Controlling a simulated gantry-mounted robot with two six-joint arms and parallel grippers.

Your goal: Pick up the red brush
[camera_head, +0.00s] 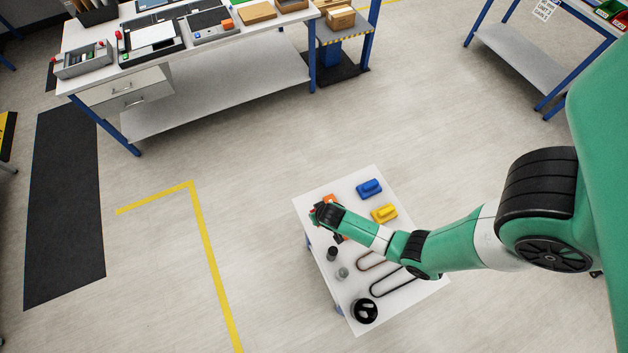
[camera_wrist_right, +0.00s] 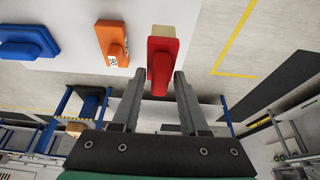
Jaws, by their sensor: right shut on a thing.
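The red brush (camera_wrist_right: 163,58) with its cream bristles shows in the right wrist view, between the fingertips of my right gripper (camera_wrist_right: 160,76). The two grey fingers are shut on the red body from both sides. In the head view my right gripper (camera_head: 316,214) is over the left edge of the small white table (camera_head: 309,211), and only a speck of red shows there. I cannot tell whether the brush touches the table. My left gripper is in neither view.
An orange brush (camera_head: 329,200) is close beside my right gripper. A blue brush (camera_head: 369,187) and a yellow brush (camera_head: 384,212) lie farther right. Floor to the left is clear.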

